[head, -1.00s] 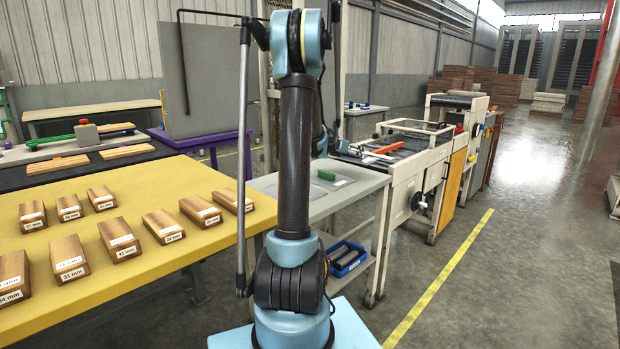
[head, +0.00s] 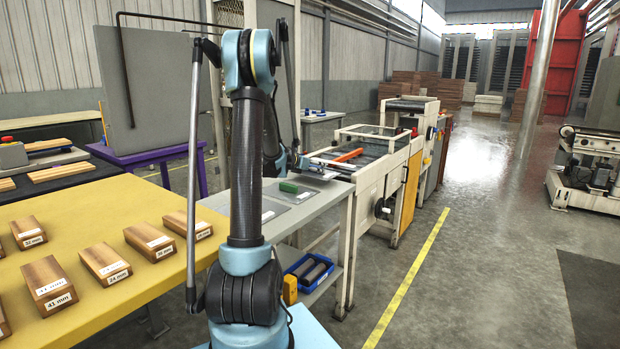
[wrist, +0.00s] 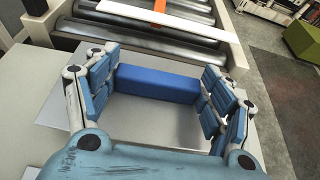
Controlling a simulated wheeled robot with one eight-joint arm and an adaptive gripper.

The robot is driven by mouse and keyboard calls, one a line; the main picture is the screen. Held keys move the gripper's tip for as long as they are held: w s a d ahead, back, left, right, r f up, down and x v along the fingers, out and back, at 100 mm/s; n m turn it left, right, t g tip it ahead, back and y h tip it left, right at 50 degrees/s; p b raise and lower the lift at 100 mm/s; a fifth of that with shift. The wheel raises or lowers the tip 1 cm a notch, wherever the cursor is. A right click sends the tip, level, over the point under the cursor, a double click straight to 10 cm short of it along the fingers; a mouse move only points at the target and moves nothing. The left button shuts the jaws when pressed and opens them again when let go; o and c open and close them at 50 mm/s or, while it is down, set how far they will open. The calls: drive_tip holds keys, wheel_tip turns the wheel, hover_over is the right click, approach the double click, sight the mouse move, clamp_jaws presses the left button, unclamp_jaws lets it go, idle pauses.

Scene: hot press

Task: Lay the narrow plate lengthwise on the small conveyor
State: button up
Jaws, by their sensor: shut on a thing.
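My gripper (wrist: 158,88) has its blue-padded fingers on the two ends of a long blue block (wrist: 158,83) in the wrist view. In the head view my gripper (head: 301,161) is partly hidden behind my arm, above the grey table by the roller machine. The small conveyor's dark rollers (wrist: 140,42) lie just past the block. A narrow pale strip (wrist: 150,18) lies across them with an orange bar (wrist: 158,6) beside it. I cannot tell for sure which piece is the narrow plate.
The grey table holds flat grey sheets and a green block (head: 289,187). A blue bin (head: 312,269) sits on its lower shelf. The yellow table (head: 100,235) at left carries several labelled wooden blocks.

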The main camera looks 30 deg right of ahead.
sight(310, 173)
drive_tip(key=shift+f, duration=1.95)
drive_tip(key=o, duration=1.3)
drive_tip(key=shift+a, duration=0.15)
